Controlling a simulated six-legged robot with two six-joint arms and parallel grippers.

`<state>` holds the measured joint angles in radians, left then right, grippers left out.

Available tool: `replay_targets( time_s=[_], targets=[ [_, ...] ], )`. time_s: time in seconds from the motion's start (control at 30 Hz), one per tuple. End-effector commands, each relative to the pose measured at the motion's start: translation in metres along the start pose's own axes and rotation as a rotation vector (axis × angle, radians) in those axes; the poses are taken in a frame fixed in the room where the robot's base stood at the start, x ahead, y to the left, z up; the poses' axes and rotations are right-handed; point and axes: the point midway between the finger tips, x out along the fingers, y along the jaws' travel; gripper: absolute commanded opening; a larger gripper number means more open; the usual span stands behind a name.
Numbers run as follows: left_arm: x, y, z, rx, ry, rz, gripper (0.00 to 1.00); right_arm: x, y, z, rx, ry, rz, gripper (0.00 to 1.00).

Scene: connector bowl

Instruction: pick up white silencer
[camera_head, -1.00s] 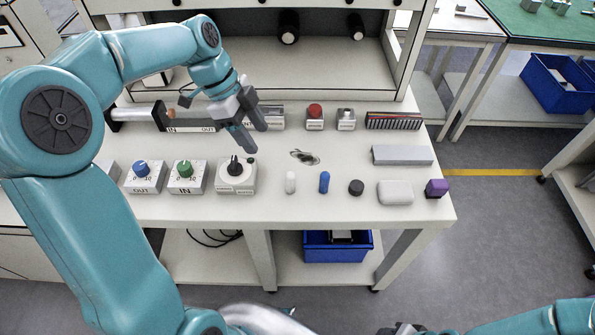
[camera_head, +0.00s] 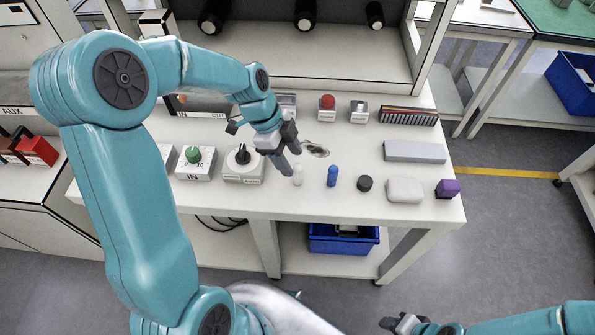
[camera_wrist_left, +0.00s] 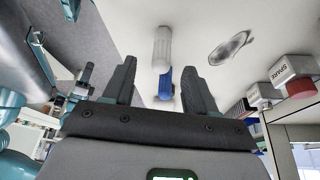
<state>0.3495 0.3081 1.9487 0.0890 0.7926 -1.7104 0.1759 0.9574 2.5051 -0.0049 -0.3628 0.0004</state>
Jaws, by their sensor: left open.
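The white silencer (camera_head: 298,175) is a small white cylinder standing upright on the table, left of a similar blue cylinder (camera_head: 332,176). My left gripper (camera_head: 286,162) is open and empty, just above and to the left of the white silencer in the head view. In the left wrist view the white silencer (camera_wrist_left: 163,46) shows beyond and between the two open fingers (camera_wrist_left: 159,68), with the blue cylinder (camera_wrist_left: 165,84) behind it. Contact with the silencer cannot be seen. My right gripper (camera_head: 400,323) shows only in part at the bottom edge.
A black puck (camera_head: 365,184), a white rounded box (camera_head: 405,190) and a purple cube (camera_head: 447,188) stand to the right. A dark oval opening or dish (camera_head: 316,150) lies behind the silencer. A black-knobbed box (camera_head: 243,168) stands to the left. A grey bar (camera_head: 415,152) lies at the right.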

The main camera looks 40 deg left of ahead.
Motion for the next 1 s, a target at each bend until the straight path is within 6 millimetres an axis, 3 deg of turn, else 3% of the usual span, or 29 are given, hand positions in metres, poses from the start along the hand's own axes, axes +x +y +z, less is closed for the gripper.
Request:
replay_targets(
  time_s=[0.2, 0.5, 0.7, 1.0],
  targets=[
    [0.035, 0.000, -0.003, 0.001, 0.000, 0.005, 0.57, -0.006, -0.002, 0.000, 0.000, 0.001, 0.000, 0.43],
    [0.042, -0.001, -0.003, 0.001, 0.000, 0.001, 0.57, -0.006, -0.002, 0.000, 0.000, 0.000, 0.000, 0.43],
    [0.042, -0.001, -0.003, 0.000, 0.000, 0.001, 0.00, -0.006, -0.002, 0.000, 0.000, 0.001, 0.000, 0.43],
    [0.040, -0.002, -0.003, 0.001, 0.000, 0.000, 0.00, -0.006, -0.002, 0.000, 0.000, 0.000, 0.000, 0.43]
  ],
)
